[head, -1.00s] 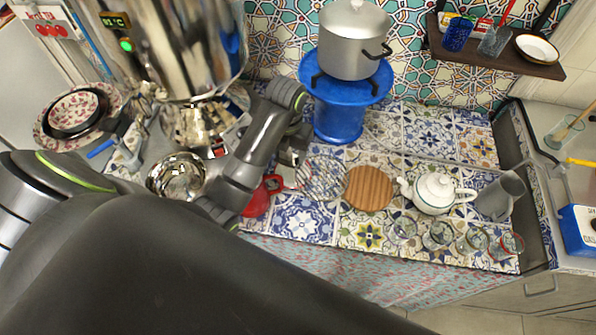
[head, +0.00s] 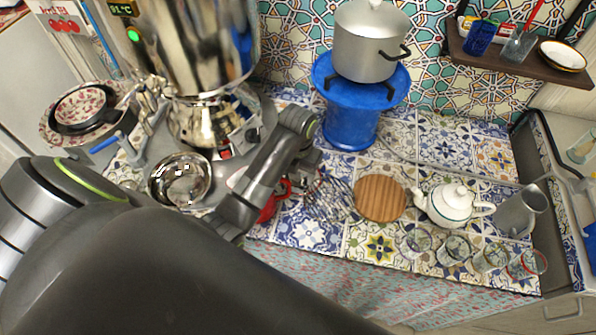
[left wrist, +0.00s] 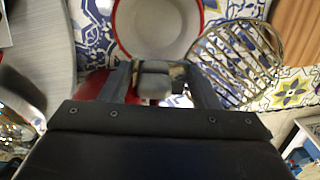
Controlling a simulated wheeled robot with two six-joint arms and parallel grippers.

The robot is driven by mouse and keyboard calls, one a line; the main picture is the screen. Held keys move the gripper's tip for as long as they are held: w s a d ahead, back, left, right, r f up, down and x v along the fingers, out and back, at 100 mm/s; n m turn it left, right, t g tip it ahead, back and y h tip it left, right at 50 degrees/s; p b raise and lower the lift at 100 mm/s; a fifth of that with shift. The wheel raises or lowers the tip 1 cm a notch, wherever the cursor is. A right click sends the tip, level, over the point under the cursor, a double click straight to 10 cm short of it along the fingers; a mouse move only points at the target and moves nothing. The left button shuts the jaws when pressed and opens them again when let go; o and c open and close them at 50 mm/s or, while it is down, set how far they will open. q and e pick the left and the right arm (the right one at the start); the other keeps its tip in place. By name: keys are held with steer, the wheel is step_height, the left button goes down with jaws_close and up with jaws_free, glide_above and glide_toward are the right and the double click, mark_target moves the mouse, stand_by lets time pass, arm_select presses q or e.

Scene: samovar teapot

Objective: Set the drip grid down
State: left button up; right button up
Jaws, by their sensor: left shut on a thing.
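The drip grid (head: 328,196) is a round silver wire rack, left of the round wooden board and over the patterned tiles. In the left wrist view the drip grid (left wrist: 236,62) fills the upper right, beside a red-rimmed white bowl-like vessel (left wrist: 158,28). My left gripper (head: 306,165) is above the grid's left side. In its wrist view the left gripper (left wrist: 160,80) is shut on a grey metal part, which looks like part of the grid. The exact grip is partly hidden, and I cannot tell whether the grid touches the tiles. My right gripper is not in view.
The wooden board (head: 380,198), white teapot (head: 452,204) and several glasses (head: 456,249) stand to the right. The blue stool (head: 350,122) bears a silver pot (head: 369,45). The samovar (head: 205,120) and a metal bowl (head: 180,180) are at left. Tiles in front of the grid are clear.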

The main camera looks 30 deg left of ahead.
arm_select(q)
steer(key=o, duration=0.9)
steer(key=shift+f, duration=0.2)
steer(key=o, duration=0.4)
steer(key=shift+o, duration=0.2)
steer(key=shift+r, duration=0.2)
steer(key=shift+r, duration=0.25)
step_height(320, 180, up, 6)
steer(key=shift+f+p, duration=0.25)
steer(key=shift+p, duration=0.9)
step_height(320, 180, up, 4)
steer(key=p, duration=0.4)
steer(key=shift+r+p, duration=1)
steer(key=shift+p, duration=0.1)
